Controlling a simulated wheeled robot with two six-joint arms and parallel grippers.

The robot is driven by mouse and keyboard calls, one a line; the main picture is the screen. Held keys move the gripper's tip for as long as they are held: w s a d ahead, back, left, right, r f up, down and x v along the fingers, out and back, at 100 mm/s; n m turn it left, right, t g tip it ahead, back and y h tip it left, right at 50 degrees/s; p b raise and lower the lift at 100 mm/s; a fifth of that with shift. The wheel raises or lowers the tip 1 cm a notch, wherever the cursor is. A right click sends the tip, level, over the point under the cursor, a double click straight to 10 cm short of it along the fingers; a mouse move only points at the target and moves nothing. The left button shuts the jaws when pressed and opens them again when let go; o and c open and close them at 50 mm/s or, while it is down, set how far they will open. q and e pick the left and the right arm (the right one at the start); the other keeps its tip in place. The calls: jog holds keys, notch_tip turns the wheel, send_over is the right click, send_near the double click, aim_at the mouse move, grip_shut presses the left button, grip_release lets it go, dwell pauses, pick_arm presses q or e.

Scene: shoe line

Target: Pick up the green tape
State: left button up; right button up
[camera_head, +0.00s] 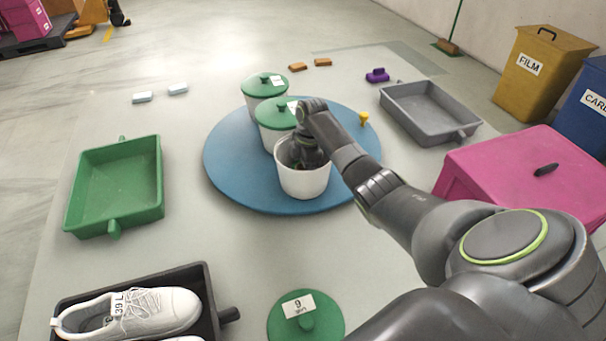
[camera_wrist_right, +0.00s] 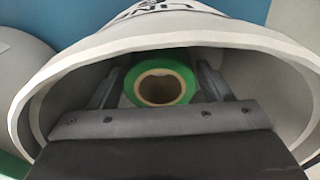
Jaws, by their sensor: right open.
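The green tape (camera_wrist_right: 163,65) is a roll with a brown core at the bottom of an open white bucket (camera_head: 303,183). The tape shows only in the right wrist view; in the head view it is hidden. My right gripper (camera_head: 305,155) reaches down into the bucket. In the right wrist view its two fingers (camera_wrist_right: 160,84) are apart, one on each side of the tape. I cannot tell whether they touch it. The bucket's rim (camera_wrist_right: 52,82) surrounds the gripper. My left gripper is not in view.
The bucket stands on a blue round turntable (camera_head: 232,164) with two green-lidded buckets (camera_head: 265,92) (camera_head: 273,137) behind it. A loose green lid (camera_head: 318,326) lies in front. A green tray (camera_head: 150,180), a grey tray (camera_head: 430,128) and a pink box (camera_head: 510,165) stand around.

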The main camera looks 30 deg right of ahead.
jog(key=shift+f, duration=0.2)
jog(key=c, duration=0.8)
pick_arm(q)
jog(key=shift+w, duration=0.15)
pick_arm(e)
jog(key=shift+o, duration=0.2)
pick_arm(q)
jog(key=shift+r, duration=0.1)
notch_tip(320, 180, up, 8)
jog(key=p, duration=0.8)
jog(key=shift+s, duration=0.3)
pick_arm(e)
notch_tip(320, 180, up, 17)
jog(key=shift+r, duration=0.1)
